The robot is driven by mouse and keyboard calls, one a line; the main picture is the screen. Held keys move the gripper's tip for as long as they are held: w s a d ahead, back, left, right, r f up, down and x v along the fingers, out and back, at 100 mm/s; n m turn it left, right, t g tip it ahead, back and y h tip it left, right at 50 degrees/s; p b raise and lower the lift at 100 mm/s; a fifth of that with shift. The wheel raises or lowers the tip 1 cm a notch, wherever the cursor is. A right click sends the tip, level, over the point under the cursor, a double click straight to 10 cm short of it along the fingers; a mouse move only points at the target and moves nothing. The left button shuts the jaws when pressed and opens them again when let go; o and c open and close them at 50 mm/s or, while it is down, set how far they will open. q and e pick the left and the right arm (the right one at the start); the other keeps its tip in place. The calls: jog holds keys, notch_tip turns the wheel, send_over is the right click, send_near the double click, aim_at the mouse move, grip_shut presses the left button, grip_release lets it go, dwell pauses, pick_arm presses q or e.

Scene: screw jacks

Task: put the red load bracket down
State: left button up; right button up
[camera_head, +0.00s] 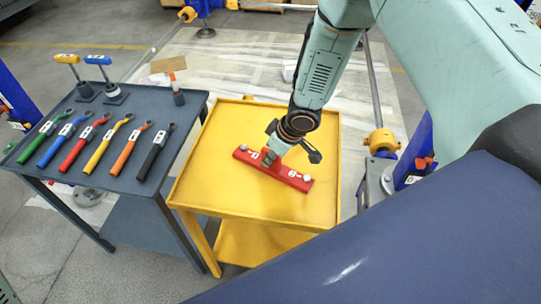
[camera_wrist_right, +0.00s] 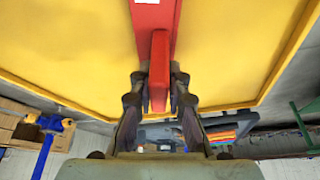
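The red load bracket (camera_head: 296,180) is a long red bar with white labels and an upright red grip. It lies flat over the yellow cart top (camera_head: 216,193) and seems to rest on it. My right gripper (camera_head: 271,157) points down at its middle. In the right wrist view the gripper (camera_wrist_right: 159,90) has a finger on each side of the bracket's red grip (camera_wrist_right: 160,62), and the pads seem to touch it. Their contact is partly hidden in the head view. My left gripper is not in view.
A grey table (camera_head: 122,178) stands left of the cart, with several coloured-handled tools on it and upright pieces at its back. A blue jack stand with a yellow fitting (camera_head: 382,140) stands right of the cart. The cart top is clear around the bracket.

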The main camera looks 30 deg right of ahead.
jog(key=o, duration=0.3)
jog(key=shift+o, duration=0.7)
jog(key=shift+s+a+r, duration=0.1)
jog(key=shift+a, duration=0.05)
jog(key=shift+r, duration=0.3)
jog(key=p+v, duration=0.1)
jog(key=v, duration=1)
jog(key=shift+d+r, duration=0.2)
